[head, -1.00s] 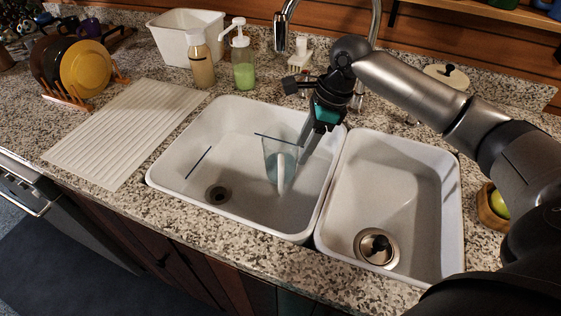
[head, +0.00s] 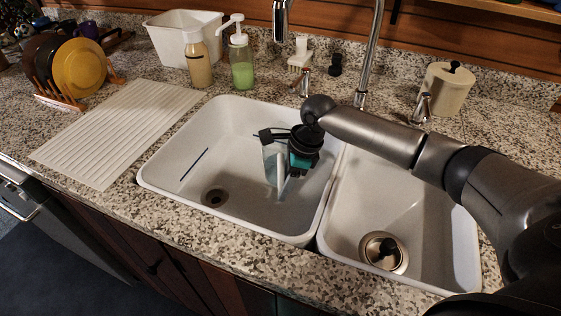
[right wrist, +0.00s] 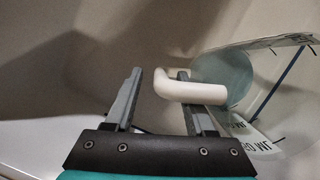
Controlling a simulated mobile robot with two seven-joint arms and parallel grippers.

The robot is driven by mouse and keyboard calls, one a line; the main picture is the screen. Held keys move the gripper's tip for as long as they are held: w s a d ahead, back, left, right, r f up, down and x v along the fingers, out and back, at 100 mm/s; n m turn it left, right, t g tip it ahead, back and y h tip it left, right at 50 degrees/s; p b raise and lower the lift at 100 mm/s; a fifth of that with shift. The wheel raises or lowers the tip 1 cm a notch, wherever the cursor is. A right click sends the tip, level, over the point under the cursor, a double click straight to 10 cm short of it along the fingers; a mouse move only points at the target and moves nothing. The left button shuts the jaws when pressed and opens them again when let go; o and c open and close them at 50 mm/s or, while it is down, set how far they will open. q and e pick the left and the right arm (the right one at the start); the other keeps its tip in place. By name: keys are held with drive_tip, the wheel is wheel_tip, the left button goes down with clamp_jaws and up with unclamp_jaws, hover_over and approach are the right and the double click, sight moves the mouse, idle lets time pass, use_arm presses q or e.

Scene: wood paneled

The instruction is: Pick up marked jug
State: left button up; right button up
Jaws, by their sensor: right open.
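The marked jug (head: 270,158) is clear, with a pale handle, and stands in the large left sink basin (head: 236,116). My right gripper (head: 292,178) has reached down into the basin at the jug's right side and hides part of it. In the right wrist view the jug (right wrist: 236,76) is at the right, with dark printed marks on its wall. Its white handle (right wrist: 200,93) curves toward my open right gripper (right wrist: 160,76). The handle's bend lies between the fingertips in that picture; I cannot tell whether they touch it. My left gripper is out of view.
The smaller right basin (head: 460,235) holds a drain strainer (head: 383,252). A tall faucet (head: 369,60) rises behind the sink. A soap bottle (head: 242,70), a tan bottle (head: 198,65) and a white bin (head: 165,38) stand behind. A ribbed drying mat (head: 115,130) lies left.

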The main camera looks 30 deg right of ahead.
drive_tip(key=shift+a+f, duration=0.15)
drive_tip(key=shift+f, duration=0.35)
clamp_jaws()
drive_tip(key=shift+w+r, duration=0.15)
idle(0.9)
